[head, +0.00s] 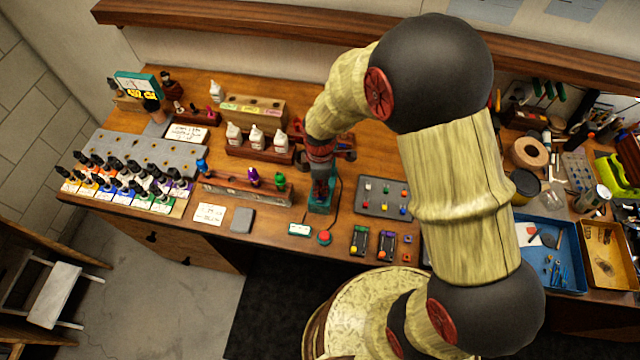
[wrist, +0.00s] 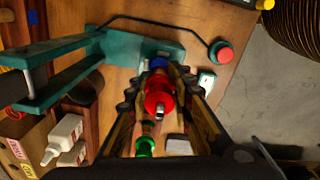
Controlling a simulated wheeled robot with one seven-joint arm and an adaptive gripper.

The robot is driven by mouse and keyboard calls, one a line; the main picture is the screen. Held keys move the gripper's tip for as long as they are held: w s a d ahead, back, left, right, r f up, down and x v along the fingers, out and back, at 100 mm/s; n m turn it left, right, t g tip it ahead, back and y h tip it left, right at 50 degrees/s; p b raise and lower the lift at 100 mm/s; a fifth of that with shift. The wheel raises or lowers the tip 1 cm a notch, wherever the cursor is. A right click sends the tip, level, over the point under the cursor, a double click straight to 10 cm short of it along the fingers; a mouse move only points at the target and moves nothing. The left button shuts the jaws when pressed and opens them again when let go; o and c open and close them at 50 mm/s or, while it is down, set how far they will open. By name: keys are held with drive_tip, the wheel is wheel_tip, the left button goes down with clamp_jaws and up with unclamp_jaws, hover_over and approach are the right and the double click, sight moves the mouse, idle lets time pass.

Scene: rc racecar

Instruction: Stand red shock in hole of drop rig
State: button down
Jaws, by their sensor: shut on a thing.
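My gripper (wrist: 159,84) is shut on the red shock (wrist: 157,98), with one finger on each side of it. In the wrist view the shock's red body lies between the jaws, with a silvery end toward the camera. A blue piece (wrist: 159,63) shows just beyond it; I cannot tell whether it belongs to the shock. The teal drop rig (wrist: 150,49) is close behind the shock in that view, its frame to the left. In the head view my gripper (head: 321,187) is over the rig's teal base (head: 319,209). The hole and the shock's lower end are hidden.
A wooden rack (head: 270,193) with blue, purple and green shocks stands left of the rig. A red button (head: 324,238) on a cable and a small display (head: 299,230) sit in front. White bottles (head: 256,134) stand behind. A grey tray (head: 372,207) lies right.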

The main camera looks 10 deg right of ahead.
drive_tip(key=shift+f+b, duration=0.3)
drive_tip(key=shift+f, duration=0.25)
drive_tip(key=c, duration=1.5)
unclamp_jaws()
wheel_tip(320, 180, up, 12)
